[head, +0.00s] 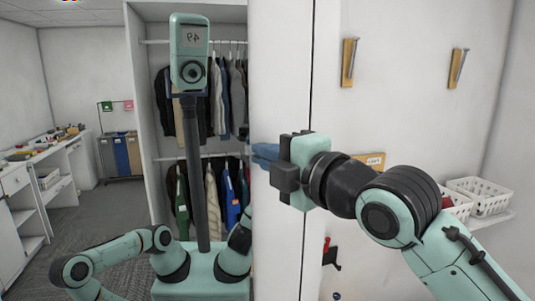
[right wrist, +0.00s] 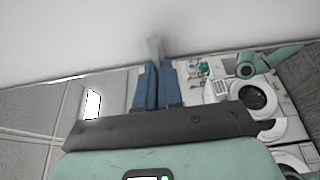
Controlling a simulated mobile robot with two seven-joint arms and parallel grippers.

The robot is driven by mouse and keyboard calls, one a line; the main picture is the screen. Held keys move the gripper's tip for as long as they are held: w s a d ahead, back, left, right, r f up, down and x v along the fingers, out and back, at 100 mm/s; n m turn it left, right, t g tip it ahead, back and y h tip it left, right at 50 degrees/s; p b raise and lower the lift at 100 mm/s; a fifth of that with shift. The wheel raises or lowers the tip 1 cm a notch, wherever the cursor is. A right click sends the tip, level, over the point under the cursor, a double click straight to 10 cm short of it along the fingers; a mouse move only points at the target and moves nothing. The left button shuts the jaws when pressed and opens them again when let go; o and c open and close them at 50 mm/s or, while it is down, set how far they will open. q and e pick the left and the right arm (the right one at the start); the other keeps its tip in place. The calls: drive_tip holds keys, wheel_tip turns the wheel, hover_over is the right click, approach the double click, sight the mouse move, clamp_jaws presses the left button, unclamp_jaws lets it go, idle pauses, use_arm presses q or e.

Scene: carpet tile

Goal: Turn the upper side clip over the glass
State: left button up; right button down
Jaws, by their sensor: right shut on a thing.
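The glass is a tall mirror (head: 225,30) on the left of the head view, reflecting the room and my own head and arms. My right gripper (head: 262,152) is at the mirror's right edge, at about mid-height of the picture, with its blue fingers pointing left. In the right wrist view its fingers (right wrist: 156,68) are close together, with a small grey clip (right wrist: 155,47) at their tips. The gripper is shut on this clip beside the edge of the glass (right wrist: 110,88). The clip is hidden by the fingers in the head view. My left gripper is not in view.
A white panel (head: 280,50) borders the mirror on the right. Further right are two wooden wall hooks (head: 349,62) and white baskets (head: 485,196) on a shelf. A small black and red item (head: 331,254) hangs below my right arm. Clothes and counters show in the mirror.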

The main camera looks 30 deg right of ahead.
drive_tip(key=c, duration=1.3)
unclamp_jaws()
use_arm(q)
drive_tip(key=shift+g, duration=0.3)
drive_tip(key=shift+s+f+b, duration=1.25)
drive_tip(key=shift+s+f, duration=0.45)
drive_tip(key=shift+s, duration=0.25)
use_arm(e)
drive_tip(key=shift+s+d, duration=0.35)
drive_tip(key=shift+s, duration=1.85)
drive_tip(key=shift+s+d, duration=0.35)
drive_tip(key=shift+s, duration=1.9)
drive_tip(key=shift+s+d, duration=0.35)
drive_tip(key=shift+s, duration=1.85)
